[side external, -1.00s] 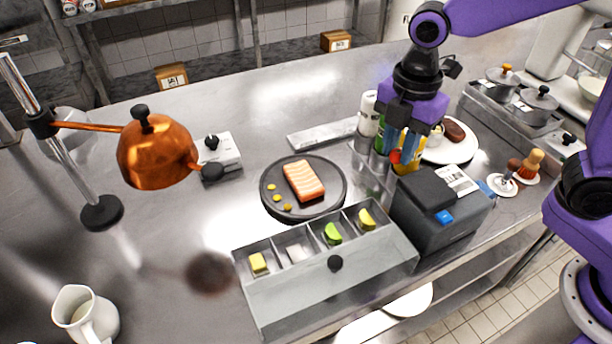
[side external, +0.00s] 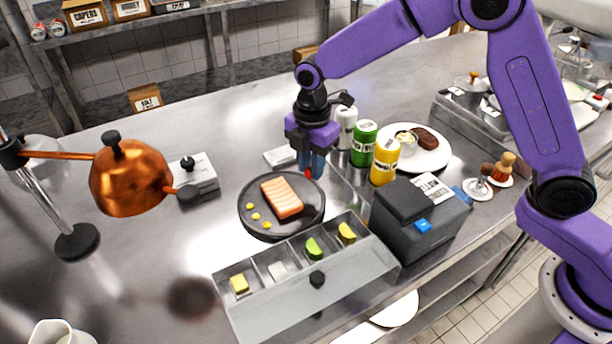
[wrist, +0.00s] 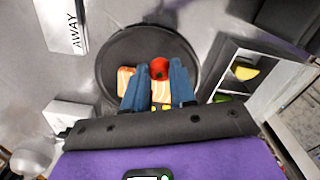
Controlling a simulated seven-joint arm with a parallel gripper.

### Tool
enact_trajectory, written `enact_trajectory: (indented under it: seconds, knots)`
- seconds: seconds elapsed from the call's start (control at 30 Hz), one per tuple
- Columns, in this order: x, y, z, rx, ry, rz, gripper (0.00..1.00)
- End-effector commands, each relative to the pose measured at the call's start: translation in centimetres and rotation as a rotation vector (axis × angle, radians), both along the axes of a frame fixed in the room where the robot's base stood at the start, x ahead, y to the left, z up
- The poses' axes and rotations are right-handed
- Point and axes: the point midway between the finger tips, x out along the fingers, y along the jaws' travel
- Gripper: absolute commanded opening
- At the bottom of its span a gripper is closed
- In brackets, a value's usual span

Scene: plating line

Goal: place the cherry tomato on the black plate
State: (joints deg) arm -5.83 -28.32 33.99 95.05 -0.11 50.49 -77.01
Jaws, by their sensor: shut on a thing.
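The black plate (side external: 290,228) lies on the steel counter with a salmon fillet (side external: 282,197) and several yellow sauce dots. My gripper (side external: 311,168) points down at the plate's far right edge in the side view. It is shut on the red cherry tomato (side external: 309,174), which shows just below the blue fingertips. In the wrist view the tomato (wrist: 159,68) sits between the fingertips (wrist: 159,76), with the plate (wrist: 130,45) and salmon (wrist: 126,75) behind it. The tomato appears held above the plate; its exact height is hard to tell.
Green (side external: 364,145), yellow (side external: 385,162) and white (side external: 346,128) bottles stand right of my gripper. A divided garnish bin (side external: 300,300) is in front of the plate, beside a dark label printer (side external: 415,215). A copper lamp (side external: 130,180) hangs at left.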

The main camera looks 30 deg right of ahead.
Motion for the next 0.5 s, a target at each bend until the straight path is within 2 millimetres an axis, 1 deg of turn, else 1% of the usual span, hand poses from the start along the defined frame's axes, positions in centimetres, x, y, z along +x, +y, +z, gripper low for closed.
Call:
enact_trajectory:
  seconds: [0.03, 0.27, 0.5]
  knots:
    - [0.3, 0.2, -0.4, 0.000, 0.001, 0.000, 0.11]
    - [0.9, 0.5, -1.3, 0.000, 0.000, 0.000, 0.11]
    - [1.0, 0.5, -4.3, -0.002, 0.002, 0.000, 0.11]
